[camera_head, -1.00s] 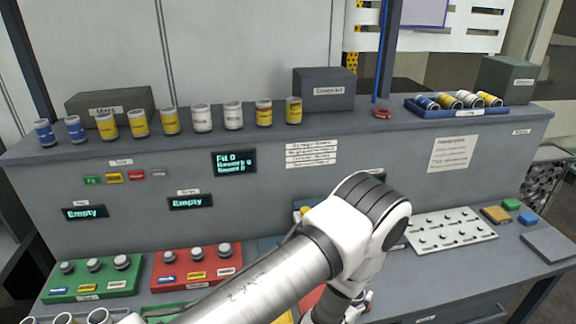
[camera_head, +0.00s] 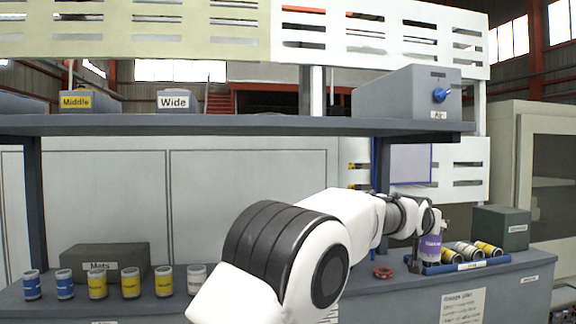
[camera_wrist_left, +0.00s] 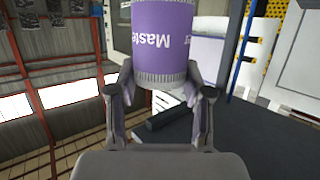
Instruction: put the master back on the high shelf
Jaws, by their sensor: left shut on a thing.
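The master is a purple canister (camera_head: 431,247) with silver ends, above the right part of the counter. In the left wrist view the master (camera_wrist_left: 162,38) shows large, with "Master" on its label. My left gripper (camera_wrist_left: 160,92) is shut on it, one finger on each side. The high shelf (camera_head: 230,125) is a long grey board, higher than the held master. My right gripper is in neither view.
On the high shelf stand a Middle box (camera_head: 90,101), a Wide box (camera_head: 178,101) and a grey box with a blue knob (camera_head: 405,93). Bare shelf lies between the last two. A blue tray of cans (camera_head: 466,266) is close to the master.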

